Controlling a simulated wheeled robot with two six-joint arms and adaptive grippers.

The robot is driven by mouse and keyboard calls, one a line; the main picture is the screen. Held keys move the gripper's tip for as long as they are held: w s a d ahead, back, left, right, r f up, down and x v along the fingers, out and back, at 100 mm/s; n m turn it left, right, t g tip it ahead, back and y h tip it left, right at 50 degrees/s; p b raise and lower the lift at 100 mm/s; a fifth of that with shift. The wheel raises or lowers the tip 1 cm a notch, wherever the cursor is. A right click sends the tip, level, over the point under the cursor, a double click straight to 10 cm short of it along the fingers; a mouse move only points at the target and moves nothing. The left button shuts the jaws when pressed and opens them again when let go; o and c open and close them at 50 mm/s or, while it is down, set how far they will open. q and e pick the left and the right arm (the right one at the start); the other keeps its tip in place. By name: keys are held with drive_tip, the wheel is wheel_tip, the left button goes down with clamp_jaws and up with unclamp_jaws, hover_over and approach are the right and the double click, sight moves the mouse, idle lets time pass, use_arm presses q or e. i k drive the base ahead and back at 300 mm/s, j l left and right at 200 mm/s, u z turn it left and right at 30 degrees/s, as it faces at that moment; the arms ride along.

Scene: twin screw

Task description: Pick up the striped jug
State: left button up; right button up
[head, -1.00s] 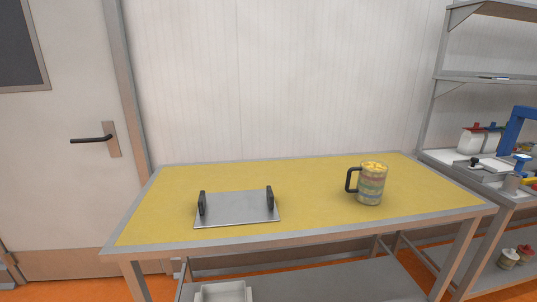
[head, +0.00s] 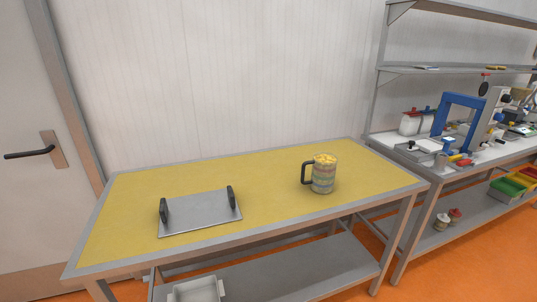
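The striped jug (head: 323,176) stands upright on the right part of the yellow-topped table (head: 262,168) in the head view. Neither of my grippers shows in the head view.
A grey tray (head: 200,214) with two black handles lies on the table left of the jug. A white bin (head: 196,290) sits on the lower shelf. A workbench (head: 480,158) with a blue frame (head: 462,101) and tools stands at the right. The tabletop is otherwise clear.

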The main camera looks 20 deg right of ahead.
sight(318, 174)
drive_tip(key=u, duration=10.9)
